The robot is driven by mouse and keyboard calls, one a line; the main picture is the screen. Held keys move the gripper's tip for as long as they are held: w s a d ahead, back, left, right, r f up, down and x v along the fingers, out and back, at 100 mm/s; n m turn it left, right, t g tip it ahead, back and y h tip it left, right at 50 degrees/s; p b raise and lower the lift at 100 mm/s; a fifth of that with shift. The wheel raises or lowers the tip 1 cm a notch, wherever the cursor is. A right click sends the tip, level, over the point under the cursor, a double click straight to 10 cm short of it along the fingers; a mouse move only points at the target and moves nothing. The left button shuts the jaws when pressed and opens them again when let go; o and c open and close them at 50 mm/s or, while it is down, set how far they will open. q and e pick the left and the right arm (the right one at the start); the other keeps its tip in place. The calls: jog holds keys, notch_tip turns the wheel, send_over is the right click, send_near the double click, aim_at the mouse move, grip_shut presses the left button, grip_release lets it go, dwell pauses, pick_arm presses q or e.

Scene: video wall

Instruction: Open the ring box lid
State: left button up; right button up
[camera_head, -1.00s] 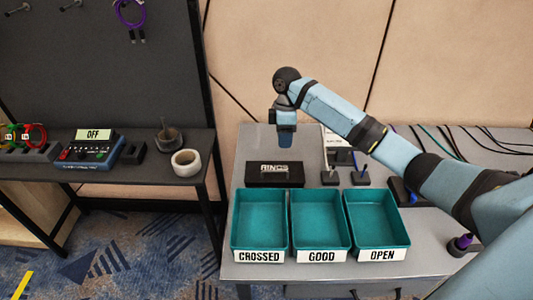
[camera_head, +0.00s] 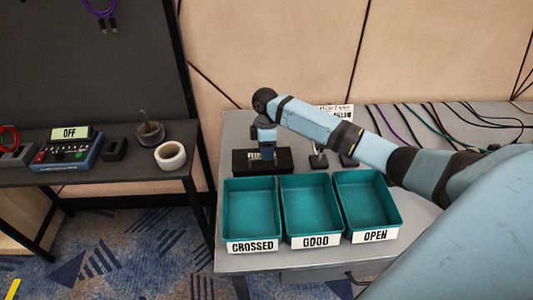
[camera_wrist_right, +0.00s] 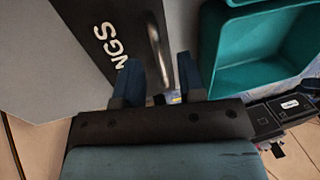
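The ring box (camera_head: 281,158) is a black, flat box with white lettering, lying on the grey table behind the teal trays. Its lid looks shut. My right gripper (camera_head: 268,156) points down over the box and hides part of the lettering. In the right wrist view the box (camera_wrist_right: 105,18) lies below my right gripper (camera_wrist_right: 160,70). Its two blue fingers stand apart with nothing held between them. A curved handle (camera_wrist_right: 154,38) shows on the box just ahead of the gap between the fingertips. I cannot tell whether the fingers touch the box. My left gripper is not in view.
Teal trays labelled CROSSED (camera_head: 252,246), GOOD (camera_head: 316,241) and OPEN (camera_head: 376,236) stand directly in front of the box. Small black stands (camera_head: 318,160) are to its right, and cables (camera_head: 450,125) lie farther right. A dark side table (camera_head: 130,172) stands left across a gap.

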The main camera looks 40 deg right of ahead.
jog(key=shift+f, duration=0.6)
grip_shut()
